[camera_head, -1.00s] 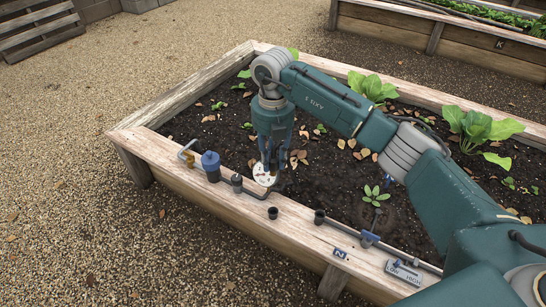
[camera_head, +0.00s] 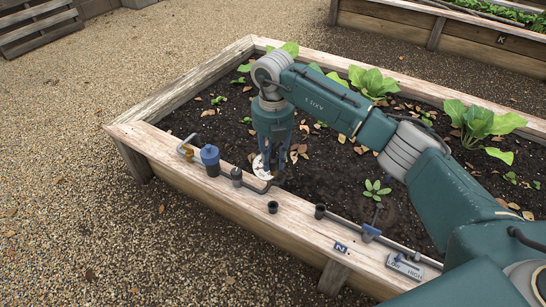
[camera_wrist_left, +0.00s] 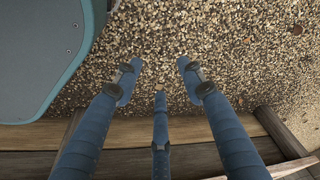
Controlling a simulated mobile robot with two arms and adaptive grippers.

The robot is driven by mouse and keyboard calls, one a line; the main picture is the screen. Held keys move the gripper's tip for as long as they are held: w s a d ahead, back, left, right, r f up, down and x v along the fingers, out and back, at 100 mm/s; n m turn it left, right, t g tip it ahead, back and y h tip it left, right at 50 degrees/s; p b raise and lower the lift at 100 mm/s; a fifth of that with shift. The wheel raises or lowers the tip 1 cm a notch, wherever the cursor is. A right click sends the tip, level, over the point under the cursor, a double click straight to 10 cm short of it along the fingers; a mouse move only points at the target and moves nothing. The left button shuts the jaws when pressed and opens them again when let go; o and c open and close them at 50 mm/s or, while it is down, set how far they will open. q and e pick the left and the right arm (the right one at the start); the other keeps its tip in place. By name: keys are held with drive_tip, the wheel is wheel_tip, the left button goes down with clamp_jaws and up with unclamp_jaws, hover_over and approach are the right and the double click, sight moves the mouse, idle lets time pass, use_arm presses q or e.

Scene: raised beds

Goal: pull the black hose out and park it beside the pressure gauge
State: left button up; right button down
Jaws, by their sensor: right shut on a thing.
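The pressure gauge (camera_head: 258,168) is a round white dial at the bed's front edge in the head view, partly covered by my right gripper. My right gripper (camera_head: 272,176) points down beside it, shut on the black hose (camera_head: 264,189). The hose curves from near a dark fitting (camera_head: 236,177) on the rim up to the fingers; its held end is hidden. My left gripper (camera_wrist_left: 160,80) shows only in the left wrist view, its fingers spread and empty above gravel.
A blue-capped canister (camera_head: 210,160) and a brass elbow (camera_head: 186,150) stand left on the wooden rim. Two dark cups (camera_head: 272,207) (camera_head: 320,211), a blue valve (camera_head: 371,232) and a LOW/HIGH plate (camera_head: 405,266) are to the right. Soil and leafy plants (camera_head: 373,82) lie behind.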

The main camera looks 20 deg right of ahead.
sight(273, 173)
drive_tip(key=shift+f, duration=0.55)
drive_tip(key=shift+f+b, duration=0.55)
drive_tip(key=shift+f, duration=0.05)
drive_tip(key=shift+f+b, duration=0.3)
drive_tip(key=shift+f, duration=0.45)
drive_tip(key=shift+f+b, duration=0.35)
drive_tip(key=shift+f, duration=0.1)
drive_tip(key=shift+f+b, duration=0.4)
drive_tip(key=shift+f, duration=0.35)
use_arm(q)
wheel_tip(273, 173, up, 14)
drive_tip(key=t+b, duration=0.1)
use_arm(e)
wheel_tip(273, 173, down, 3)
drive_tip(key=shift+r, duration=0.15)
use_arm(q)
drive_tip(key=w+d+r+t+h+b, duration=0.1)
drive_tip(key=w+d+t+b, duration=0.1)
drive_tip(key=w, duration=0.5)
drive_tip(key=shift+w+t+b, duration=0.4)
drive_tip(key=shift+t+b, duration=0.15)
drive_tip(key=shift+t, duration=0.35)
use_arm(e)
drive_tip(key=shift+f, duration=2.55)
